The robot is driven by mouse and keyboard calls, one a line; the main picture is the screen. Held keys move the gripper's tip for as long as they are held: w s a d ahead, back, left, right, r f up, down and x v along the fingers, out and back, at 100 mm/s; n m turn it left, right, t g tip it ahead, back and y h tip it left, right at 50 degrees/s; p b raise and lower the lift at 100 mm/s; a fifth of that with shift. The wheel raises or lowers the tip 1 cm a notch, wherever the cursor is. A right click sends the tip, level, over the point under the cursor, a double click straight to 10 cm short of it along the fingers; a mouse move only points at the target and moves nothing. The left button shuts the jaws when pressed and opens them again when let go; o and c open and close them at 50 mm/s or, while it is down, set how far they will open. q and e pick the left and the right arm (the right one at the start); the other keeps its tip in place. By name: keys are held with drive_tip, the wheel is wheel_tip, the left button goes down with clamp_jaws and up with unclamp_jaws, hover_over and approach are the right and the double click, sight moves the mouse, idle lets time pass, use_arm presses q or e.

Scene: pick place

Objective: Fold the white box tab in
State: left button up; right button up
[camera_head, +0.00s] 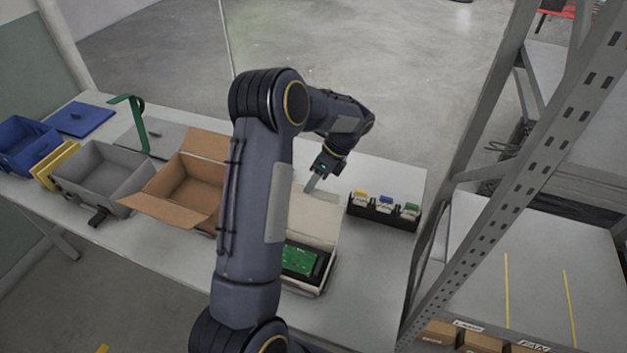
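The white box (315,217) stands open on the table, right of centre, with its pale lid or flap raised at the back. A green circuit board (300,261) lies in the dark inside of the box. My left arm covers the box's left side, so any tab there is hidden. My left gripper (313,182) points down at the top edge of the raised white panel. I cannot tell whether it touches the panel or whether its fingers are open or shut. My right gripper is not in view.
A brown carton (186,207) with open flaps stands left of my arm. Further left are a grey bin (101,166), a blue bin (22,140) and a blue lid (80,118). A black holder (383,213) with coloured-topped items stands right of the box. A metal rack post (520,160) rises beyond the table's right end.

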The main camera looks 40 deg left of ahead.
use_arm(q)
drive_tip(key=shift+s+f, duration=0.1)
drive_tip(key=shift+f, duration=0.15)
drive_tip(key=shift+c, duration=0.3)
drive_tip(key=shift+a, duration=0.1)
clamp_jaws()
